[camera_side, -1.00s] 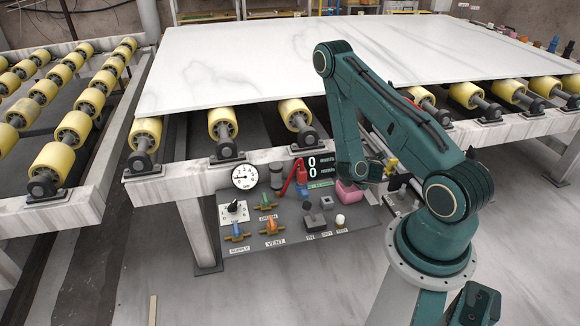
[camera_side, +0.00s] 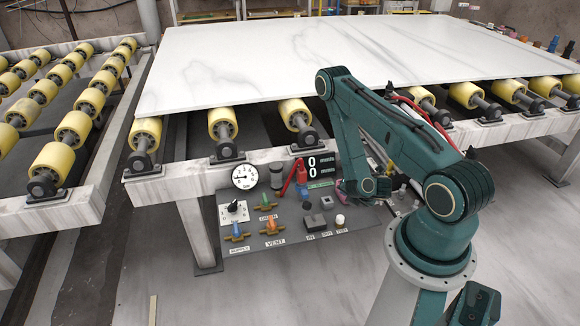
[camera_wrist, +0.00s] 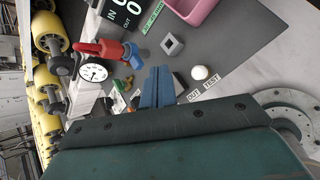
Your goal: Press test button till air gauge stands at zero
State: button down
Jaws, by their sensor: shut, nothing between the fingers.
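The white round test button (camera_side: 340,219) stands at the right front of the grey panel; it also shows in the wrist view (camera_wrist: 199,72), beside its TEST label. The round white air gauge (camera_side: 245,177) is at the panel's back left, its dark needle pointing roughly left in the side view; its numbers are too small to read. It also shows in the wrist view (camera_wrist: 93,72). My gripper (camera_wrist: 160,72) is shut and empty, its blue-green fingers to the left of the button in the wrist view. I cannot tell its height above the panel.
The panel also holds a black selector, blue and orange valves (camera_side: 270,227), a red-handled part (camera_side: 301,172), a grey square block (camera_wrist: 172,44) and a pink bin (camera_wrist: 187,10). A stone slab (camera_side: 230,65) lies on rollers beyond.

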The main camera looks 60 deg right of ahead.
aim_at(342, 219)
jog(key=shift+f, duration=0.15)
jog(key=shift+f, duration=4.2)
jog(key=shift+f, duration=1)
jog(key=shift+r, duration=1)
jog(key=shift+r, duration=0.15)
jog(key=shift+r, duration=2.35)
